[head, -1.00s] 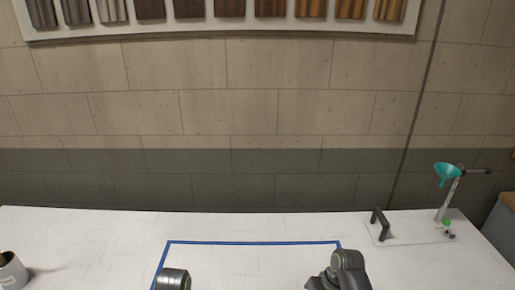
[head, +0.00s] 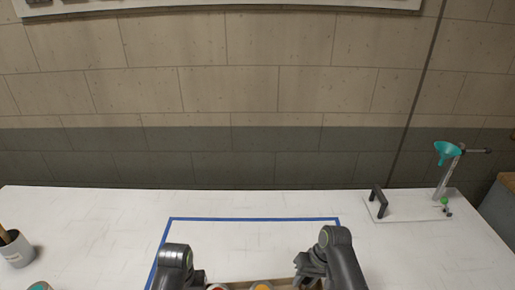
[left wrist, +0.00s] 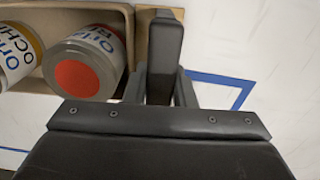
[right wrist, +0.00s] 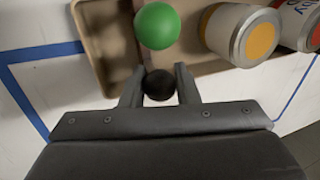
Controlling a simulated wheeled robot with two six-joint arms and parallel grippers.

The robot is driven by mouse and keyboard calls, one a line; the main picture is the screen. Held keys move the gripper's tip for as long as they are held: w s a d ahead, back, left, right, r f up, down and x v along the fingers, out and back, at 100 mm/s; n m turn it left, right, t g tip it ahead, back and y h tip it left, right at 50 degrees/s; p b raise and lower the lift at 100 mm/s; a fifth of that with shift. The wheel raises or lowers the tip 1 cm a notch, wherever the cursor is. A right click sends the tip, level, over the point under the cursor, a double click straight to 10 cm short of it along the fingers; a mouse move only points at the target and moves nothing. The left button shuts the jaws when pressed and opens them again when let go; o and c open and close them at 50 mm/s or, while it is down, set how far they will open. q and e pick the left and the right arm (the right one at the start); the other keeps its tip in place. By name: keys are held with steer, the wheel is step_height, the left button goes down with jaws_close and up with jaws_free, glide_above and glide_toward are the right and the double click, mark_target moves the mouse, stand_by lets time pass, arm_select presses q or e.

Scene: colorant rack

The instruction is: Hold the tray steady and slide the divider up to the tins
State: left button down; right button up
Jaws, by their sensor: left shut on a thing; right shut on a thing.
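The tan tray (left wrist: 30,11) also shows in the right wrist view (right wrist: 97,45) and at the bottom edge of the head view. My left gripper (left wrist: 163,82) is shut on a dark upright bar (left wrist: 166,45) at the tray's end. My right gripper (right wrist: 158,88) is shut on a black ball knob (right wrist: 158,84) that lines up with the brown divider (right wrist: 122,50) across the tray. A tin with an orange lid (right wrist: 262,40) and a tin with a red lid (left wrist: 80,76) lie right of the divider in the right wrist view, with a gap between.
A green ball (right wrist: 157,26) sits near the divider; its attachment is unclear. Blue tape (head: 255,219) outlines a bare table area (head: 250,240). A grey pot (head: 16,250) stands at the left. A plate with a dark handle and teal funnel (head: 446,152) stands at the right.

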steer(key=shift+a, duration=0.35)
steer(key=shift+s+a, duration=0.1)
steer(key=shift+a, duration=0.75)
steer(key=shift+a, duration=1)
steer(key=shift+s+a, duration=0.1)
steer(key=shift+a, duration=1)
steer(key=shift+s+a, duration=0.15)
steer(key=shift+a, duration=0.85)
